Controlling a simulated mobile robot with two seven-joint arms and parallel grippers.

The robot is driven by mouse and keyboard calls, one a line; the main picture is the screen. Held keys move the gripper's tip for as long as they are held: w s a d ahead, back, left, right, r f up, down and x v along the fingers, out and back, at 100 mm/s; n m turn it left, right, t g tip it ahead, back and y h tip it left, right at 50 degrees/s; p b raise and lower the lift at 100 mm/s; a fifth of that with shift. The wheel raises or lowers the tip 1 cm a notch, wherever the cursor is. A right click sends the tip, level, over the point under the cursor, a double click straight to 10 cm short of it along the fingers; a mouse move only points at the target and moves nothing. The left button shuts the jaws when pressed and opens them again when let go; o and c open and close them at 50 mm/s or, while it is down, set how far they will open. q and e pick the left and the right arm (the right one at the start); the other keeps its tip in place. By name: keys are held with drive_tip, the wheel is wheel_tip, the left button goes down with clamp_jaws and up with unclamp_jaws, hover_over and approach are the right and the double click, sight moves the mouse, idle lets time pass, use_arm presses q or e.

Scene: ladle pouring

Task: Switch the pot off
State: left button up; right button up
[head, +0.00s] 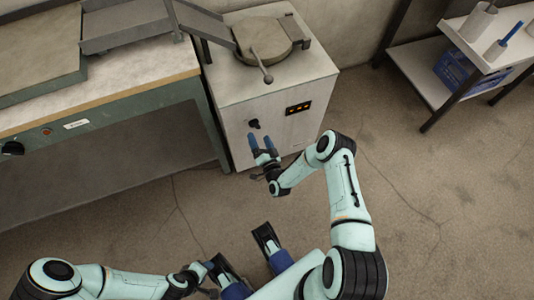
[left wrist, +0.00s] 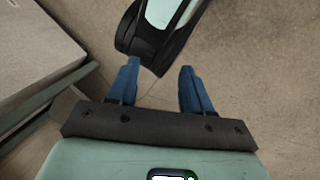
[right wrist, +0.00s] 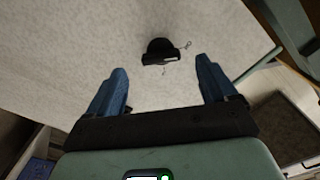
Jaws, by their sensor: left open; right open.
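The pot (head: 266,40) is a round lidded vessel set in the top of a pale cabinet (head: 232,90). A black knob (head: 254,124) is on the cabinet's front face, left of a small panel with orange lights (head: 298,108). My right gripper (head: 262,143) is open with blue fingers, just in front of and below the knob. In the right wrist view the knob (right wrist: 161,50) lies ahead, between and beyond the open fingertips (right wrist: 160,72), apart from them. My left gripper (left wrist: 158,68) is open and empty, low over the floor.
A workbench (head: 110,100) with a pale top and green frame stands left of the cabinet. A shelf rack (head: 470,60) with a blue crate (head: 458,68) stands at the right. A ladle-like handle (head: 267,76) sticks out over the cabinet's front top edge. The floor (head: 420,180) is clear.

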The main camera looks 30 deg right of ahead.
use_arm(q)
drive_tip(key=shift+s+d+r+g+p, duration=0.2)
drive_tip(key=shift+s+d+r+p, duration=0.15)
drive_tip(key=shift+s+r, duration=0.25)
drive_tip(key=shift+s+d+r+g+p, duration=0.2)
drive_tip(key=shift+s+d+r+p, duration=0.15)
drive_tip(key=shift+s, duration=0.3)
use_arm(e)
drive_tip(key=v, duration=0.9)
use_arm(q)
drive_tip(key=shift+a, duration=0.15)
use_arm(e)
drive_tip(key=shift+s, duration=0.1)
